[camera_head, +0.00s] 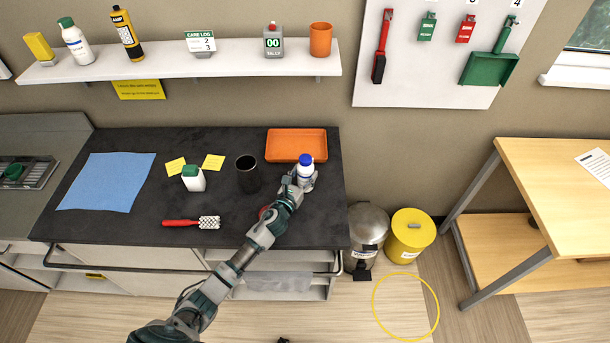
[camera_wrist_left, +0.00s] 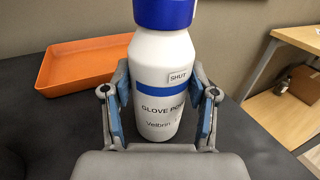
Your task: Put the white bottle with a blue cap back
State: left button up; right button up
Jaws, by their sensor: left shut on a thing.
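The white bottle with a blue cap (camera_head: 306,173) stands upright near the right end of the dark counter, in front of the orange tray. In the left wrist view the bottle (camera_wrist_left: 160,85) fills the middle and carries a blue band, a "SHUT" tag and partly hidden lettering. My left gripper (camera_head: 297,184) reaches it from the front. Its fingers (camera_wrist_left: 160,105) are on both sides of the bottle, shut on it. Whether the base touches the counter is hard to tell.
The orange tray (camera_head: 269,146) is empty. A black cup (camera_head: 248,174), a small white green-capped bottle (camera_head: 193,178), a red-handled brush (camera_head: 190,222) and a blue cloth (camera_head: 107,181) lie left. The wall shelf (camera_head: 165,64) holds several items, with gaps between them.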

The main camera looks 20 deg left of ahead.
aim_at(303, 178)
pick_arm(q)
jog(key=o, duration=0.9)
jog(key=shift+a, duration=0.1)
jog(key=o, duration=0.4)
jog(key=shift+o, duration=0.3)
jog(key=shift+d, duration=0.55)
jog(key=shift+s, duration=0.3)
jog(key=s, duration=0.2)
jog(key=s+a, duration=0.1)
jog(key=s, duration=0.1)
jog(key=s+a, duration=0.1)
jog(key=s, duration=0.1)
jog(key=shift+s, duration=0.3)
jog(key=s, duration=0.4)
jog(key=shift+a, duration=0.4)
jog(key=shift+s, duration=0.25)
jog(key=shift+s+d, duration=0.1)
jog(key=shift+d, duration=0.15)
pick_arm(e)
jog(key=shift+w+f, duration=0.1)
pick_arm(q)
jog(key=shift+a, duration=0.15)
pick_arm(e)
jog(key=shift+a, duration=0.1)
